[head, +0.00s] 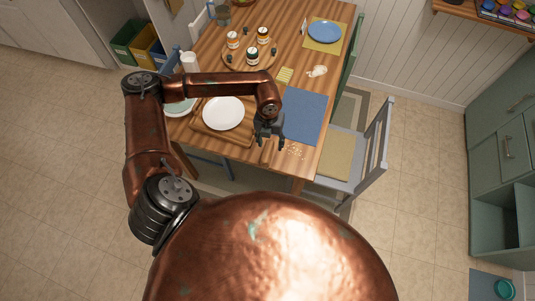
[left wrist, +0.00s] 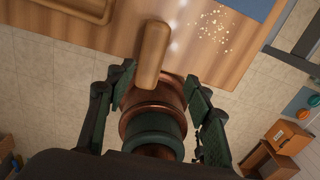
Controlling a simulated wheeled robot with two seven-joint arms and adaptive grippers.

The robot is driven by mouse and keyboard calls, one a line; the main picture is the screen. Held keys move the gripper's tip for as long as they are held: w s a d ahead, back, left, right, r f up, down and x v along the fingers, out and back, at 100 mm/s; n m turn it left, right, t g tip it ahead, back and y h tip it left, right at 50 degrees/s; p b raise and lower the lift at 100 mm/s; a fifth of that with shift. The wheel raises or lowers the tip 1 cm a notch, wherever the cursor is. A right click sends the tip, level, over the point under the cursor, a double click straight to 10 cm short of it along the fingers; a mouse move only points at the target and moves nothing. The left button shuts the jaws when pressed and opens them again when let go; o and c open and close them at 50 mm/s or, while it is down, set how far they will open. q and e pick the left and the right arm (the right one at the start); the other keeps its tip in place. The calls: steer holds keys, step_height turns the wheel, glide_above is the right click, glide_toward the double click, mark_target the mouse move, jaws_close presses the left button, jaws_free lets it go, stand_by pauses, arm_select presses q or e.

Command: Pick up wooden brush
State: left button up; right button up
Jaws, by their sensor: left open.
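The wooden brush (left wrist: 152,52) shows in the left wrist view as a smooth, rounded brown piece lying at the table edge, one end reaching past it. In the head view only a small part of it (head: 267,153) shows, below my left gripper. My left gripper (head: 272,144) is open and empty above the front edge of the table. In the left wrist view the two fingers of the left gripper (left wrist: 159,80) stand apart, on either side of the brush's near end. I cannot tell the height gap. My right gripper is not in view.
A wooden tray (head: 232,141) with a white plate (head: 223,113) lies left of the gripper. A blue placemat (head: 305,116) lies to the right, with scattered crumbs (head: 295,152) near the edge. A grey chair (head: 370,160) stands at the table's right side. Jars stand farther back.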

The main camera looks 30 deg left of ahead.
mark_target(268, 151)
arm_select(q)
steer(key=shift+a+f, duration=0.75)
steer(key=shift+f, duration=0.3)
steer(key=f, duration=0.5)
steer(key=shift+s+d+f, duration=0.15)
steer(key=shift+d+f, duration=0.1)
steer(key=shift+f, duration=0.1)
steer(key=shift+c, duration=0.4)
steer(key=shift+r, duration=0.1)
steer(key=c, duration=1.2)
